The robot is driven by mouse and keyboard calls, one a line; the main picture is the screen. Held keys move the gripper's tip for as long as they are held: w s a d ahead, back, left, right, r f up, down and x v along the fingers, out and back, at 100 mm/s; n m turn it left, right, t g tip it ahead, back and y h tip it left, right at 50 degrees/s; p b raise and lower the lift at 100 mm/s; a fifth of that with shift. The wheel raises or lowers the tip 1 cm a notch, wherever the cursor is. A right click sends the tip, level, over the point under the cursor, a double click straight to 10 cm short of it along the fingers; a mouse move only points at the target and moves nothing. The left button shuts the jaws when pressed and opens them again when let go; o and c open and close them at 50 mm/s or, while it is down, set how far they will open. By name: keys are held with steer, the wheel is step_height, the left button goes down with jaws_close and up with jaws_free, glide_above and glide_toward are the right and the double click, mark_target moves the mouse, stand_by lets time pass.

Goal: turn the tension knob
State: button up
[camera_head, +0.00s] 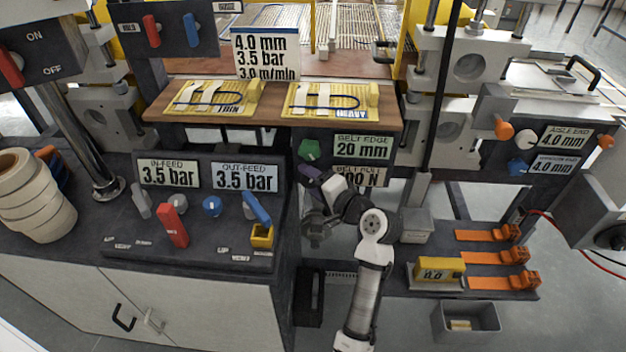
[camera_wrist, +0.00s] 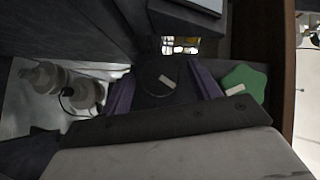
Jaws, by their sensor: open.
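In the wrist view a dark round knob (camera_wrist: 158,76) with a pale pointer mark faces the camera. My gripper (camera_head: 311,173) is at the panel just left of that readout, and the knob is hidden there in the head view. In the wrist view my gripper (camera_wrist: 165,82) is open, its purple fingers on either side of the dark knob. Whether they touch it I cannot tell.
A green knob (camera_head: 309,149) sits just above my gripper by the 20 mm belt edge readout (camera_head: 363,147); it is close beside one finger in the wrist view (camera_wrist: 243,84). A wooden shelf (camera_head: 270,117) overhangs the panel. The control console (camera_head: 130,215) stands to the left.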

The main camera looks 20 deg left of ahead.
steer(key=c, duration=1)
steer(key=shift+f, duration=0.1)
steer(key=shift+f+m+t+y+b, duration=0.35)
steer(key=shift+m+y+b, duration=0.55)
steer(key=shift+b, duration=0.3)
steer(key=shift+f+m+t+y+b, duration=0.1)
steer(key=shift+m+t+y+b, duration=0.35)
steer(key=shift+m+y+b, duration=0.6)
steer(key=m+t+b, duration=0.2)
steer(key=b, duration=0.1)
steer(key=shift+a+y, duration=0.1)
steer(key=shift+y, duration=0.25)
steer(key=shift+m+t+b, duration=0.6)
steer(key=shift+m+b, duration=0.35)
steer(key=shift+b, duration=0.05)
steer(key=shift+y, duration=0.3)
